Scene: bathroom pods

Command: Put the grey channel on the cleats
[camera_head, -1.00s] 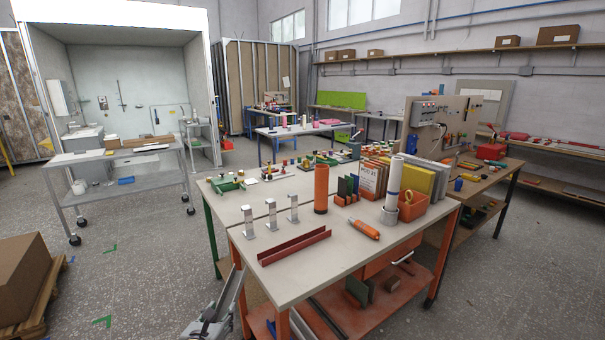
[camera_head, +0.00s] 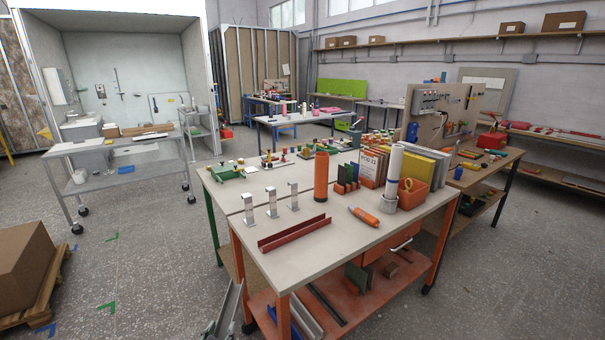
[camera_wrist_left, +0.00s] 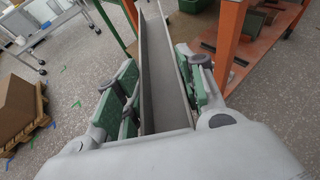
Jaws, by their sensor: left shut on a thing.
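The grey channel (camera_head: 227,308) is a long grey metal trough at the lower edge of the head view, in front of the table's left front corner. My left gripper (camera_wrist_left: 160,88) is shut on it in the left wrist view, where the channel (camera_wrist_left: 157,60) runs away from me between the green-padded fingers. In the head view only a little of my left gripper (camera_head: 212,328) shows at the bottom. The cleats are three small metal uprights, left (camera_head: 249,208), middle (camera_head: 272,203) and right (camera_head: 294,196), standing in a row on the table, apart from the channel. My right gripper is not in view.
A red channel (camera_head: 295,234) lies on the table (camera_head: 330,252) in front of the cleats. An orange cylinder (camera_head: 321,177), an orange-handled tool (camera_head: 364,216) and a white roll (camera_head: 393,172) are to the right. An orange table leg (camera_wrist_left: 229,45) is close to the held channel.

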